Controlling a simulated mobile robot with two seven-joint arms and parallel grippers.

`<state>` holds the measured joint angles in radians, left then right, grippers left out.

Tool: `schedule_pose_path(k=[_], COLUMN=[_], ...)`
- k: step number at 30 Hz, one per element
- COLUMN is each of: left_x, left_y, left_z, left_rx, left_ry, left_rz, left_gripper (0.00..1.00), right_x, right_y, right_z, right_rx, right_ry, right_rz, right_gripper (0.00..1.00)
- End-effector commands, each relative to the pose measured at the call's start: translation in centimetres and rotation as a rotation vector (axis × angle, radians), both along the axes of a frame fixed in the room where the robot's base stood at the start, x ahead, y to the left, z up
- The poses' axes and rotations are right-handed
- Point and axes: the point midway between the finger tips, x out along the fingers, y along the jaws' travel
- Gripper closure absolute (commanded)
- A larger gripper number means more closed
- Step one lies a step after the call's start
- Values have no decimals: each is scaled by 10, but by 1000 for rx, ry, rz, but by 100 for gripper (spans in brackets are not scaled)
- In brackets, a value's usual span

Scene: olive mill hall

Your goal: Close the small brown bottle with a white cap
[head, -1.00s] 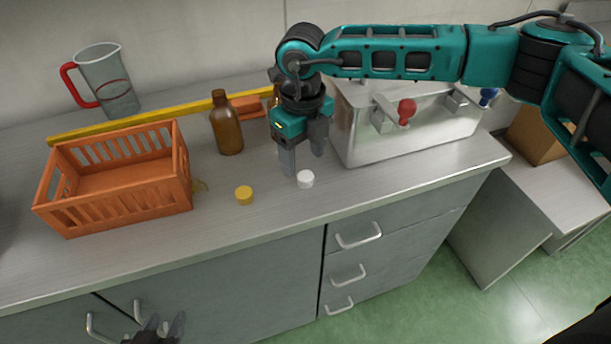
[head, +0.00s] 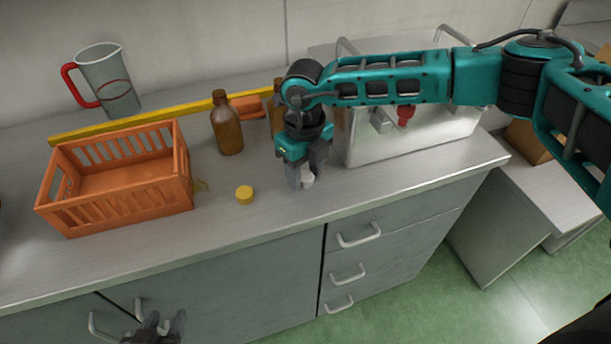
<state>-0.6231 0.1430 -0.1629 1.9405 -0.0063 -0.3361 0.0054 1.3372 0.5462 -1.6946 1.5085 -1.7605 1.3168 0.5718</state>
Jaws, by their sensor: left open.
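A brown bottle (head: 227,130) stands upright on the counter, right of the orange crate; no cap shows on it. A second brown bottle (head: 277,118) is mostly hidden behind my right gripper, so I cannot compare their sizes well. The white cap (head: 307,181) lies on the counter near the front edge. My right gripper (head: 305,182) points down with its fingertips at the cap, one on each side. I cannot tell whether the fingers press on it. My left gripper (head: 158,330) is open and empty, low in front of the cabinet doors.
A yellow cap (head: 244,195) lies left of the white cap. An orange crate (head: 120,205) stands at left, with a red-handled jug (head: 110,85) behind it. A yellow bar (head: 150,122) runs along the back. A metal tank (head: 400,140) with a red tap stands close at right.

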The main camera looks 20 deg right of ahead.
Motion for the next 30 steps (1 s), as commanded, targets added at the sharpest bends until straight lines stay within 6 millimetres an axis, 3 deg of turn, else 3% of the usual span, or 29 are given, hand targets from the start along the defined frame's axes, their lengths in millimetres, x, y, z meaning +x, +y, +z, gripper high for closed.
schedule_pose_path(k=[13,23,30], left_x=[-2,-2,-2], left_y=[0,0,0], left_z=[-1,-1,-1], left_rx=[-1,-1,-1], left_ry=[4,4,4], left_rz=[0,0,0], left_gripper=[57,57,57], right_x=[0,0,1], right_y=[0,0,0], right_z=[0,4,34], right_rx=[0,0,2], right_ry=[0,-1,-4], right_rz=[0,-1,0], right_gripper=[95,95,95])
